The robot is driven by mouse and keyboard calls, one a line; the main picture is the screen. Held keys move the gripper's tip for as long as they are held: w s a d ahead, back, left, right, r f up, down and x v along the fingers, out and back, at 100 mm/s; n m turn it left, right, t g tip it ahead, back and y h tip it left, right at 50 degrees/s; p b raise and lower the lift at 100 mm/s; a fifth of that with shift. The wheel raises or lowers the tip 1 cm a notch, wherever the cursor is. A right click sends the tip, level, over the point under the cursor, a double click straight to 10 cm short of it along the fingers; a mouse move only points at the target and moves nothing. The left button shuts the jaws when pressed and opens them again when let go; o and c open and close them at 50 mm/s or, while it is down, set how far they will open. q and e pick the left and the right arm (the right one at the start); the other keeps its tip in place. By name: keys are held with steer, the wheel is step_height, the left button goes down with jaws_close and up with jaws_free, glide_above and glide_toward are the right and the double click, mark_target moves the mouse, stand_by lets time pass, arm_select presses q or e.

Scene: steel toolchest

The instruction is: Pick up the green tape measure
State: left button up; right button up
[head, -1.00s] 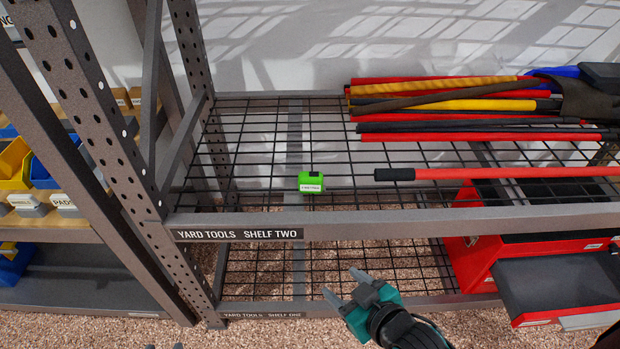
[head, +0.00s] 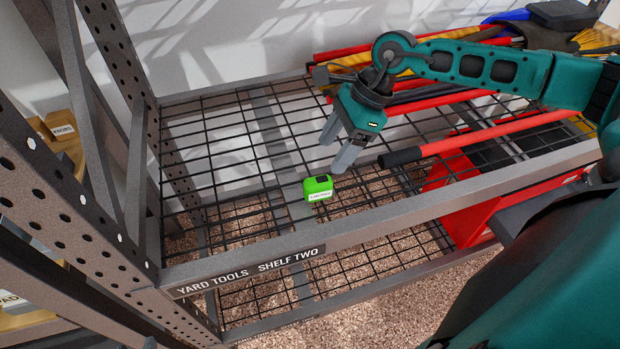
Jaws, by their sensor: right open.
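The green tape measure (head: 318,188) sits on the wire mesh of shelf two (head: 230,165), close behind the front beam. It has a black top patch and a white label on its front. My right gripper (head: 336,155) is above the shelf, just behind and slightly right of the tape measure in the head view. Its two grey fingers are apart and point down, with nothing between them. Whether a finger touches the tape measure cannot be told. My left gripper is not in view.
Long-handled tools (head: 420,90) lie at the back right of the shelf. A red handle with a black grip (head: 402,157) lies just right of the tape measure. The grey front beam (head: 400,206) and left upright (head: 118,140) border the shelf. The mesh to the left is clear.

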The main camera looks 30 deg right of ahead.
mark_target(318, 180)
steer(key=shift+h, duration=0.4)
steer(key=x, duration=0.3)
steer(key=d+x, duration=0.1)
steer(key=x, duration=0.2)
steer(key=shift+w+d+f, duration=0.1)
steer(key=shift+w+f, duration=0.1)
steer(key=shift+f, duration=0.2)
steer(key=shift+x, duration=2.9)
steer(key=shift+w+r, duration=0.1)
steer(key=shift+c, duration=0.5)
steer(key=c, duration=1)
